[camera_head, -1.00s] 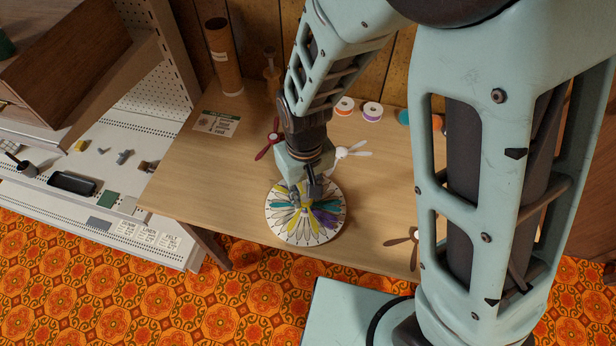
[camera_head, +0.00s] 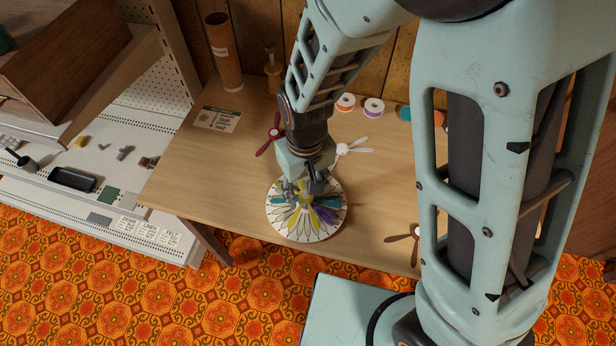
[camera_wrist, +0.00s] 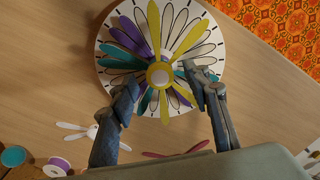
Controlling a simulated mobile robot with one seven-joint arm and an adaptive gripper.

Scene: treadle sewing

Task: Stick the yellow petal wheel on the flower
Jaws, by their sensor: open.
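The flower is a round white board (camera_head: 282,226) with outlined petals, flat on the table. In the wrist view its teal (camera_wrist: 119,60) and purple (camera_wrist: 125,38) petals fan out around the middle. The yellow petal wheel (camera_wrist: 160,76) lies over the flower's centre, its yellow petals spread among the others. Whether it touches the board everywhere, I cannot tell. My gripper (camera_wrist: 160,82) is open just above it, one finger on each side of the hub. In the head view my gripper (camera_head: 304,190) hides part of the flower's far side.
A red wheel (camera_head: 268,142) and a white wheel (camera_head: 350,148) lie behind the flower, and a brown wheel (camera_head: 411,236) to its right. Thread spools (camera_head: 373,108), a card (camera_head: 217,119) and a tall tube (camera_head: 224,55) stand or lie further back.

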